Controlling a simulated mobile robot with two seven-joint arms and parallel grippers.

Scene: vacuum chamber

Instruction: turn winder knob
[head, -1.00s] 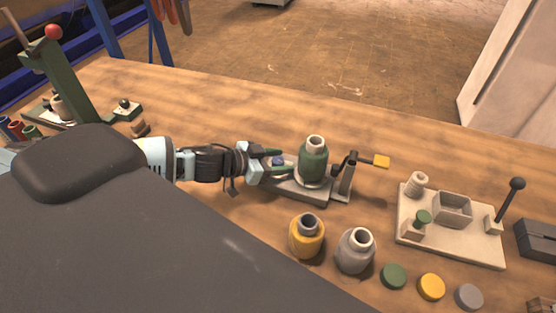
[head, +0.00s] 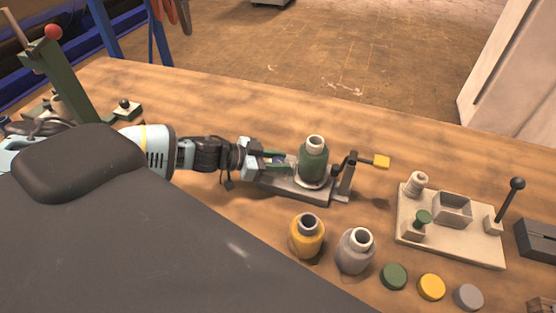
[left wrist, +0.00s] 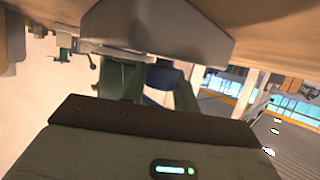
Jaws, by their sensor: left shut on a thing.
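The winder is a low grey base (head: 318,195) on the wooden table, with a green bottle-like spool (head: 313,161) with a white top upright on it. A crank with a yellow grip (head: 381,162) is at its right end. The small blue knob (head: 279,159) is at the left end, mostly covered by my fingers. My left gripper (head: 280,160) comes in from the left, its green fingers shut on the blue knob. The left wrist view shows the knob (left wrist: 163,77) between the fingers. My right gripper is not in view.
A yellow pot (head: 307,240) and a grey pot (head: 354,254) stand in front of the winder. Green, yellow and grey discs (head: 394,277) lie to their right. A pale board with a lever (head: 449,235) is at the right. A green press (head: 62,85) stands back left.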

